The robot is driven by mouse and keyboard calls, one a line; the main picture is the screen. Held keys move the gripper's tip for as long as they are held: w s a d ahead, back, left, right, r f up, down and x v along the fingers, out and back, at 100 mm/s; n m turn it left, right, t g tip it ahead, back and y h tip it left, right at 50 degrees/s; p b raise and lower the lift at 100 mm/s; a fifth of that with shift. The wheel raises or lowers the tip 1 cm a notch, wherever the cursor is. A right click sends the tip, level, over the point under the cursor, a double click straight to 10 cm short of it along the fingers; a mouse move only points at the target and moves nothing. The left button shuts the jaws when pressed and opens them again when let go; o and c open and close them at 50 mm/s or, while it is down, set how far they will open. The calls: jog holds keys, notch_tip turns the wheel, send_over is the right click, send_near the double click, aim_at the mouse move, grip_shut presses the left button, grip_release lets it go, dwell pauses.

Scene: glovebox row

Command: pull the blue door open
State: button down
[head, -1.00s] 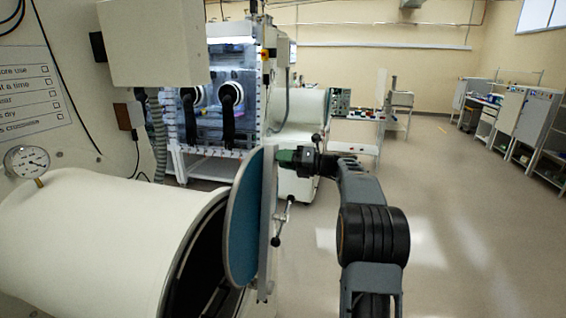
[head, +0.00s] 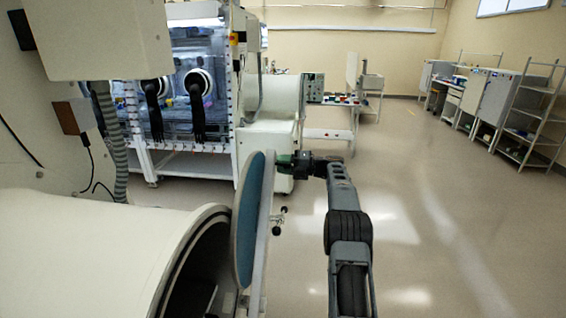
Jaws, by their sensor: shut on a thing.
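The blue door (head: 249,222) is a round disc, seen nearly edge-on in the head view. It stands open, swung out from the mouth of a white cylindrical chamber (head: 85,245), with a dark gap between them. A grey bar (head: 262,235) runs along its outer face. A green part shows at the jaws; the exact place of contact is too small to make out.
A glovebox with black gloves (head: 195,100) stands behind the door, next to a white cylinder (head: 273,98) on a cabinet. Shelves and cabinets (head: 500,95) line the far right. The floor (head: 440,230) on the right is clear.

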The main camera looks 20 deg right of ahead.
dwell(0.3)
jog(key=c, duration=0.8)
grip_release()
jog(key=shift+o, duration=0.2)
jog(key=shift+s+d, duration=0.1)
jog(key=v, duration=1.3)
jog(key=shift+d+b, duration=0.25)
jog(key=shift+b, duration=0.1)
jog(key=shift+s+f, duration=0.1)
